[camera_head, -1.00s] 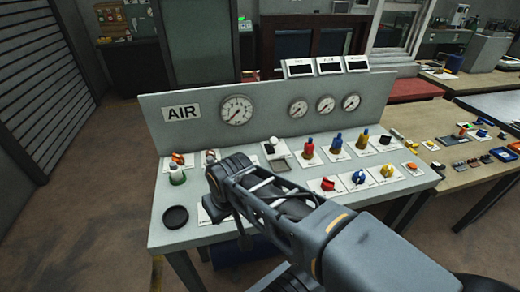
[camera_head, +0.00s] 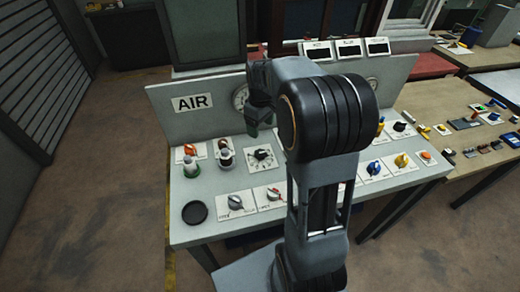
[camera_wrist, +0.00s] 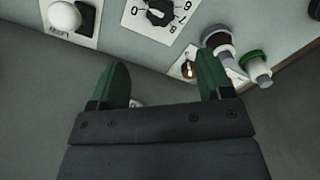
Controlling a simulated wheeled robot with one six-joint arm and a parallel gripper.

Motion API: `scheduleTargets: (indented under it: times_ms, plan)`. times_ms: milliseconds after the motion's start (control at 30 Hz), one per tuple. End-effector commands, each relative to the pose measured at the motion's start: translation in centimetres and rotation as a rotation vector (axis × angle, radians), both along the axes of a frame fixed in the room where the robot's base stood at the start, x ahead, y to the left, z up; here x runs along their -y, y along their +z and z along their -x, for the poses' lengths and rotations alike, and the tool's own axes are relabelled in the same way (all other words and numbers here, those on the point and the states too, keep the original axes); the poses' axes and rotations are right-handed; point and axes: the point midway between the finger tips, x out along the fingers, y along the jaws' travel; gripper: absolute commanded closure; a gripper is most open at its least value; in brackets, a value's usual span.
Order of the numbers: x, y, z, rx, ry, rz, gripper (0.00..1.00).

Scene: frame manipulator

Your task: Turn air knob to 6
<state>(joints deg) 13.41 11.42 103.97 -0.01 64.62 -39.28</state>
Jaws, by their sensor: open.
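The air knob is a black knob (camera_head: 262,157) on a white square dial plate, in the middle of the sloped panel below the AIR sign (camera_head: 192,102). In the wrist view the knob (camera_wrist: 158,11) is cut by the top edge; 0, 6, 7 and 8 are legible. I cannot tell exactly which number its pointer marks. My gripper (camera_head: 258,125) is above and behind the knob in the head view, apart from it. In the wrist view my gripper (camera_wrist: 163,80) has its two green fingers wide apart with nothing between them.
A green-collared button (camera_head: 190,168) and a dark-collared one (camera_head: 226,158) stand left of the dial. A grey knob (camera_head: 235,203) and a round black dish (camera_head: 194,212) are nearer the front. A white ball (camera_wrist: 64,17) is beside the dial. My arm hides the panel's middle right.

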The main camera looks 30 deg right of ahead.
Motion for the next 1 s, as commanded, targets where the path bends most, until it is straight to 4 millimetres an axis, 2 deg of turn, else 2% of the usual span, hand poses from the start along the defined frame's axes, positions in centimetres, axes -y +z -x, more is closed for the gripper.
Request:
scheduleTargets:
  times_ms: [500, 733, 1000]
  plan:
    - [-0.2, -9.4, 0.1, -0.005, 0.003, -0.001, 0.27]
    - [-0.2, -11.8, 0.0, -0.001, 0.003, 0.0, 0.27]
    - [-0.2, -12.7, 0.0, 0.0, 0.003, 0.0, 0.27]
